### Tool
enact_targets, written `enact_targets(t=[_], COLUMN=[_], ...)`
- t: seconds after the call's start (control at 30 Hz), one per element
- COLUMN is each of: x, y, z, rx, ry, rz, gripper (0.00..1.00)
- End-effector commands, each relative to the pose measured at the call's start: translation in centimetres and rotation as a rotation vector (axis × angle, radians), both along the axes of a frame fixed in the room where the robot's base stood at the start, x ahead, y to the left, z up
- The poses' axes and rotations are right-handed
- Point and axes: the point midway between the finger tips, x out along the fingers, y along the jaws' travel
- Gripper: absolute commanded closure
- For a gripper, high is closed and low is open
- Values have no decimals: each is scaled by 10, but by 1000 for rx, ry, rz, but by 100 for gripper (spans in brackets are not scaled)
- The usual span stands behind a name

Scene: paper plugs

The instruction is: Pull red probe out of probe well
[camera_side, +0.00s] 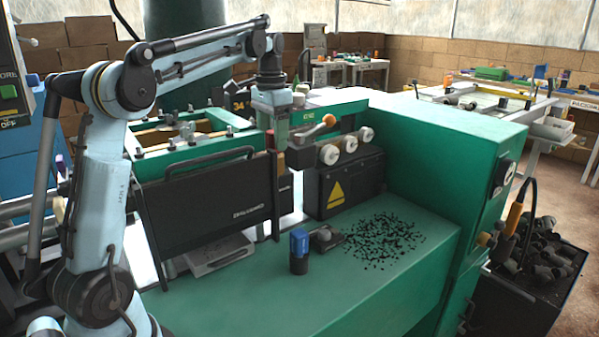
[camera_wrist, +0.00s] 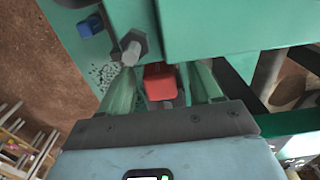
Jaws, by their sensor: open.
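The red probe shows in the wrist view as a red block-shaped top (camera_wrist: 160,80) between the two green fingers of my gripper (camera_wrist: 163,70). Gaps show between the fingers and the red top, so the gripper is open around it. In the side view my gripper (camera_side: 277,135) points down over the back of the green machine, at the right end of the black box. A small dark red part (camera_side: 270,139) shows beside the fingers there. The probe's lower part and the probe well are hidden or too small to make out.
A lever with an orange knob (camera_side: 328,120) and several round knobs (camera_side: 349,144) sit just right of my gripper. The black box (camera_side: 215,205) stands left. A blue-topped cylinder (camera_side: 299,245) stands on the green bench (camera_side: 330,290), near scattered black bits (camera_side: 385,238).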

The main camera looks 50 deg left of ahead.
Motion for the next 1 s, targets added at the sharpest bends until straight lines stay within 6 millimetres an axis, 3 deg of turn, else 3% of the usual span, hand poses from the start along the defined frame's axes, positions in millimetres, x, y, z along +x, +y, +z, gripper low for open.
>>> enact_targets(t=[0.47, 0.83, 0.87, 1.0], x=[0, 0, 0, 0], y=[0, 0, 0, 0], z=[-12, -11, -11, -11], rx=[0, 0, 0, 0], ry=[0, 0, 0, 0], rz=[0, 0, 0, 0], gripper=[36, 90, 63, 85])
